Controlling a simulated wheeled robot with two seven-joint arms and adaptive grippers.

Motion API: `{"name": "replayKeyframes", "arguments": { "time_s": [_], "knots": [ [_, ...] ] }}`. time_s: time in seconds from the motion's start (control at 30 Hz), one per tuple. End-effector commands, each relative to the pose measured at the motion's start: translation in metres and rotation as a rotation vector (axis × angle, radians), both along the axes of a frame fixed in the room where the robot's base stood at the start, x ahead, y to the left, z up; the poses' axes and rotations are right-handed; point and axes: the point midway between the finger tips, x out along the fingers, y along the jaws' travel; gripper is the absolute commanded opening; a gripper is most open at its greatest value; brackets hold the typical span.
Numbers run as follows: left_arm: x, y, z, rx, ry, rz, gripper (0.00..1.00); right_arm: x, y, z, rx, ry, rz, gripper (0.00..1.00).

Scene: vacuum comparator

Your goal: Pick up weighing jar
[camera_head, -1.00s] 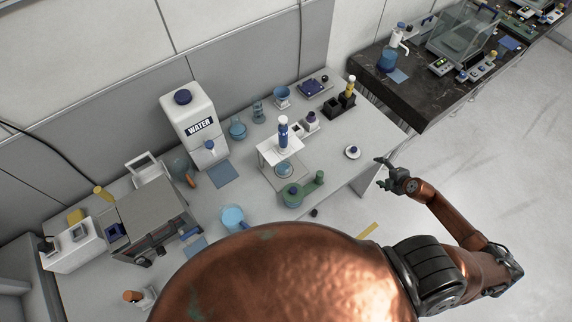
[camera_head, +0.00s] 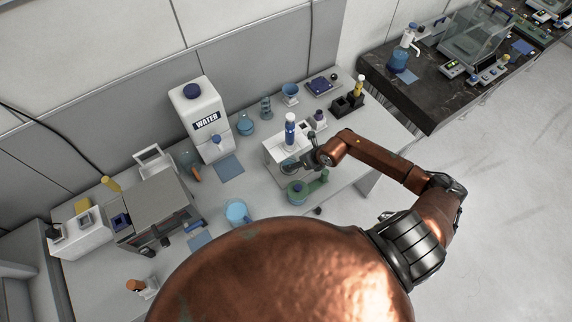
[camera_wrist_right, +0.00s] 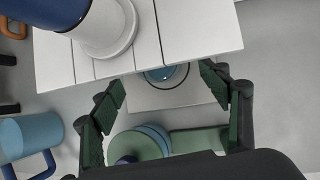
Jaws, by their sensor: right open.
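No thing is labelled as the weighing jar; a round clear-blue vessel between my fingertips may be it. In the right wrist view this vessel (camera_wrist_right: 166,72) shows partly under the edge of a white slotted stand (camera_wrist_right: 190,38), over a pale square plate (camera_wrist_right: 165,101). My right gripper (camera_head: 316,157) is at the stand's right side in the head view. In the wrist view the gripper (camera_wrist_right: 163,82) is open, its dark-green pads on either side of the vessel with gaps. A blue-and-white bottle (camera_head: 291,131) stands upright on the stand. My left gripper is not in view.
A green piece with a round blue-topped part (camera_head: 299,190) lies in front of the stand. A light-blue beaker (camera_head: 236,211) and a WATER container (camera_head: 203,119) stand left.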

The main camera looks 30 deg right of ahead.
Motion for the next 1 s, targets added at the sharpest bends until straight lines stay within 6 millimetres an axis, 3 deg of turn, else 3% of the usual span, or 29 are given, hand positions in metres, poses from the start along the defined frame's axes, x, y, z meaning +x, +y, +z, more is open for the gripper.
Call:
{"name": "replayKeyframes", "arguments": {
  "time_s": [0.4, 0.7, 1.0],
  "knots": [
    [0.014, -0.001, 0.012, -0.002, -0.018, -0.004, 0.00, 0.029, 0.012, -0.042, 0.003, -0.001, -0.002, 0.70],
    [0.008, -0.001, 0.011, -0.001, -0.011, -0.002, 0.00, 0.031, 0.012, -0.046, 0.003, -0.001, -0.002, 0.70],
    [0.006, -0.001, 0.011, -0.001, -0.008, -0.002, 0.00, 0.031, 0.012, -0.046, 0.004, -0.001, -0.003, 0.49]
  ]
}}
